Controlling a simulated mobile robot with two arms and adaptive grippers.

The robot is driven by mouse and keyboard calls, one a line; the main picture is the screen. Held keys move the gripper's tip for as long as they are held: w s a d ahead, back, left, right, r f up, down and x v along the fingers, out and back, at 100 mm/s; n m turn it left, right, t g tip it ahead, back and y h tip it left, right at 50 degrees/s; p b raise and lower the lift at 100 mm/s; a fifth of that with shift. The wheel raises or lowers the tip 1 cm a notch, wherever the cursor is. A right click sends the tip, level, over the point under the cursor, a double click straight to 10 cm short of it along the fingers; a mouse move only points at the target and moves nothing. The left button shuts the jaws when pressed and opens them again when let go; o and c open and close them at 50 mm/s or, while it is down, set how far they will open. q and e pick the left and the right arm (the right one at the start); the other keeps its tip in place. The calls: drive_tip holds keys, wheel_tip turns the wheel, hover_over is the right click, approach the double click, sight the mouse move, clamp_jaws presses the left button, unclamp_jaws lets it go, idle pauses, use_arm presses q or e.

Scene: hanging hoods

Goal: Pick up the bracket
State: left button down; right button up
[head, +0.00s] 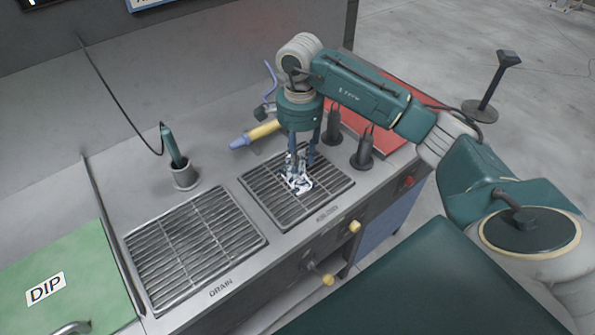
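The bracket (298,184) is a small, shiny silver-white piece on the right-hand grate (262,187), in the middle of the head view. My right gripper (302,163) points straight down just above and around its upper part. The two dark fingers stand apart with a gap between them. They partly hide the bracket, and I cannot tell whether they touch it. My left gripper is not in view.
A second grate marked DRAIN (195,245) and a green DIP lid (65,285) lie to the left. A teal tool stands in a metal cup (185,176). A yellow-and-blue tool (256,134), dark upright holders (365,150) and a red panel (388,140) are close to the gripper.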

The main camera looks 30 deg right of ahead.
sight(298, 179)
drive_tip(key=f, duration=0.1)
drive_tip(key=f+p, duration=0.2)
drive_tip(key=f, duration=0.1)
drive_tip(key=shift+s+a+f, duration=0.1)
drive_tip(key=shift+s+a, duration=0.05)
drive_tip(key=shift+a, duration=0.2)
drive_tip(key=shift+f, duration=0.6)
clamp_jaws()
